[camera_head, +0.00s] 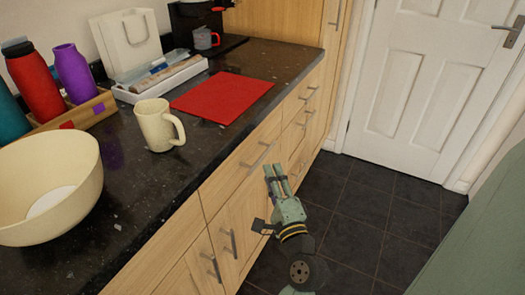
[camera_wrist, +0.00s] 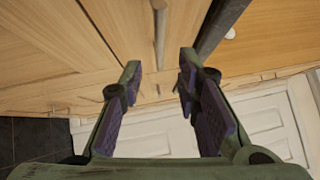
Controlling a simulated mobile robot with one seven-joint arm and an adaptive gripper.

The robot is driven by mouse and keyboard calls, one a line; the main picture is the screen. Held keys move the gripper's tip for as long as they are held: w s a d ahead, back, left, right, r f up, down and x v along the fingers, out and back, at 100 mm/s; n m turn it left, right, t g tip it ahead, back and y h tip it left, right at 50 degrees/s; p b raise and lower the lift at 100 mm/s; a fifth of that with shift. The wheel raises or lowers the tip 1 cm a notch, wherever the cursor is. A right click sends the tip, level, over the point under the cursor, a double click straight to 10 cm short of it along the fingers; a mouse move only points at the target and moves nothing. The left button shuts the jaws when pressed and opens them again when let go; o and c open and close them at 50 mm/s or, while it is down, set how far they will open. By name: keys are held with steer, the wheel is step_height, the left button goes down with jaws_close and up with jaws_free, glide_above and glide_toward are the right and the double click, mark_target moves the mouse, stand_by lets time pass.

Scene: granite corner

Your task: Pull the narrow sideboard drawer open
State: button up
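The wooden sideboard has a row of drawers under its dark counter. The nearer drawer front (camera_head: 232,165) has a horizontal bar handle (camera_head: 258,154). A farther drawer front (camera_head: 298,99) looks narrower, though distance may add to that. My gripper (camera_head: 274,168) is in front of the cabinet fronts, just below and right of the nearer drawer's handle. It is open and empty, with its two fingers apart in the wrist view (camera_wrist: 160,75). There a bar handle (camera_wrist: 159,32) lines up with the gap between the fingers. Whether the handle reaches between them I cannot tell.
The counter (camera_head: 150,185) holds a cream bowl (camera_head: 50,185), a mug (camera_head: 155,125), a red mat (camera_head: 222,97) and bottles (camera_head: 36,80). Cupboard doors with upright handles (camera_head: 229,243) are below the drawers. Dark tiled floor (camera_head: 370,210) is free to the right, before a white door (camera_head: 425,80).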

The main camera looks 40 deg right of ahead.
mark_target(264, 154)
steer(key=p+x, duration=0.2)
steer(key=x, duration=0.6)
jaws_close()
stand_by(0.7)
